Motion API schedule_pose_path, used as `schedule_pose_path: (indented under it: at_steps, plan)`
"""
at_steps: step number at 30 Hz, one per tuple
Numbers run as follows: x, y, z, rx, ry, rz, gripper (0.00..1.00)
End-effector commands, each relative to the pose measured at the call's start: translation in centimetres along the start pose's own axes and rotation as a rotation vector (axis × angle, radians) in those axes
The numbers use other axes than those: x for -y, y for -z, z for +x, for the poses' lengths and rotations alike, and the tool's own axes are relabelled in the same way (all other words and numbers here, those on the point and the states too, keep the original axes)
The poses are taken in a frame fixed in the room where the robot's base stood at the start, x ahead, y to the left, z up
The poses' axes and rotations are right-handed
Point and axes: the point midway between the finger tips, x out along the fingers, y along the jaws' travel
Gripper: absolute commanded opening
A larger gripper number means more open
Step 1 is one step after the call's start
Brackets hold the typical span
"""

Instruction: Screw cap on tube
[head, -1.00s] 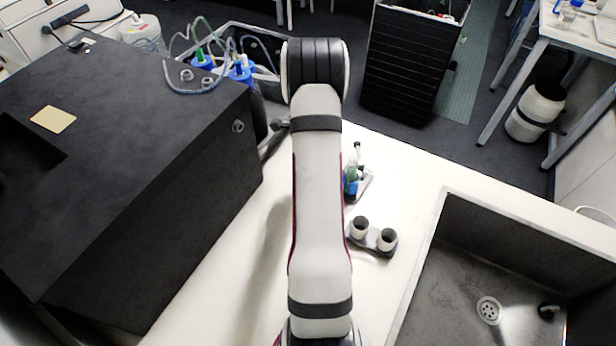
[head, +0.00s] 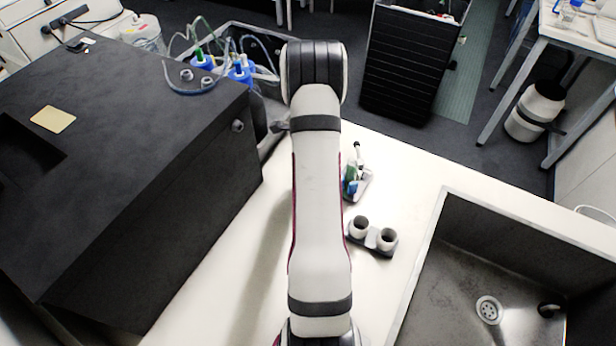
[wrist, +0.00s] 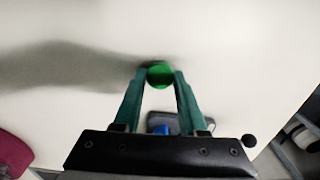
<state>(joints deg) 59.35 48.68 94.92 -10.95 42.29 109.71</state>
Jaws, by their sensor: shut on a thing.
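A round green cap (wrist: 160,75) sits between the tips of my gripper (wrist: 161,77) in the wrist view. My gripper is shut on it, with one green finger on each side. Pale bench surface lies behind the cap. A blue thing (wrist: 160,129) shows lower down between the fingers, partly hidden by my gripper body. In the head view, small green and blue parts (head: 350,186) show right beside my arm, at a small grey holder (head: 366,184). They are too small to tell cap from tube. My gripper is hidden behind my arm there.
A grey holder with two round cups (head: 373,236) stands on the white bench right of my arm. A sink (head: 470,270) lies further right. A large black box (head: 150,170) stands on the left. The bench between the cups and sink is clear.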

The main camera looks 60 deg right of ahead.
Motion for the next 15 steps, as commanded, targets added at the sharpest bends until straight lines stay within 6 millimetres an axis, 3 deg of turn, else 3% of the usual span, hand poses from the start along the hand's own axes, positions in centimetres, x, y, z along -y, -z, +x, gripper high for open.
schedule_pose_path:
  at_steps: [15]
  plan:
    - [0.0,0.0,-4.7,0.001,0.001,0.000,0.00]
